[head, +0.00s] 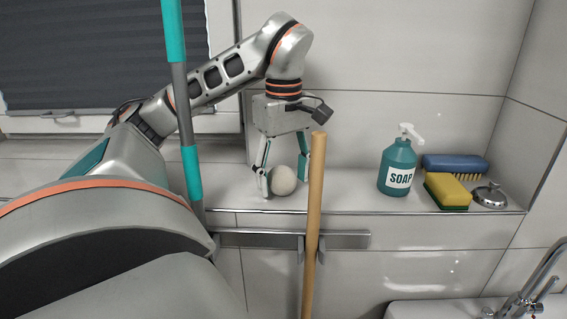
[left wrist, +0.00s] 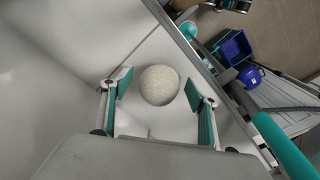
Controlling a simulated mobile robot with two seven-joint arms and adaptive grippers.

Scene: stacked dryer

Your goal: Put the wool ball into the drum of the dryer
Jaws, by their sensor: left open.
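The wool ball (head: 283,180) is pale and round and sits on the tiled ledge (head: 345,196) in the head view. My left gripper (head: 283,185) points down over the ledge, open, with its fingers on either side of the ball. In the left wrist view the ball (left wrist: 159,85) lies between the two teal-padded fingertips (left wrist: 158,92), with gaps visible on both sides. The dryer and its drum are not in view. My right gripper is not in view.
A wooden pole (head: 315,220) and a teal and grey pole (head: 183,95) stand upright near the gripper. Right along the ledge are a soap bottle (head: 397,165), a yellow sponge (head: 447,190), a blue brush (head: 456,165) and a metal plug (head: 490,196). A rail (head: 345,240) runs below.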

